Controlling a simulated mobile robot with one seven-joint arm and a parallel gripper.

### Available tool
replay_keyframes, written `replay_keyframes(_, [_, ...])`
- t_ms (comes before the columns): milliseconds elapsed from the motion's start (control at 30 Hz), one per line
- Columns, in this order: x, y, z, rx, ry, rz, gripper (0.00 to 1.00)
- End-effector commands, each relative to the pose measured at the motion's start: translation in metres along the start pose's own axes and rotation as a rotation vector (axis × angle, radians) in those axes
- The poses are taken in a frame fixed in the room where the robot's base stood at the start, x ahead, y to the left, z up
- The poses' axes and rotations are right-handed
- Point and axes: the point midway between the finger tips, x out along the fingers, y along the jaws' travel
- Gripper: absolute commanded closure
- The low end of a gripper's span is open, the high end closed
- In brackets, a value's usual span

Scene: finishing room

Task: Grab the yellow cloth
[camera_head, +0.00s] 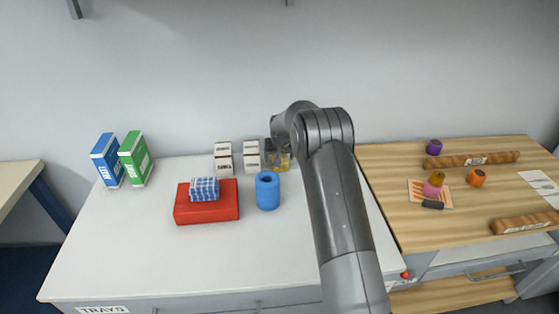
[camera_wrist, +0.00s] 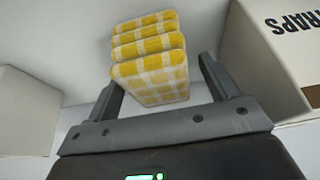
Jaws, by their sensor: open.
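The yellow cloth (camera_wrist: 150,60) is a folded stack in yellow and white checks. In the wrist view it stands between the two fingers of my gripper (camera_wrist: 160,85), with a gap visible on the left side. My gripper is open. In the head view only a small part of the yellow cloth (camera_head: 284,163) shows at the back of the white table, mostly hidden by my gripper (camera_head: 277,156) and arm.
White labelled boxes (camera_head: 223,158) stand left of the gripper, and a blue roll (camera_head: 267,191) stands in front. A blue checked cloth (camera_head: 204,189) lies on a red box (camera_head: 207,211). In the wrist view, a box (camera_wrist: 275,60) is close on the right. The white table's front is clear.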

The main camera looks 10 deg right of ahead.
Motion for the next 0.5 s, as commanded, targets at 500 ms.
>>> replay_keyframes(500, [0.0091,0.0000,0.0000,0.000,0.001,0.000,0.20])
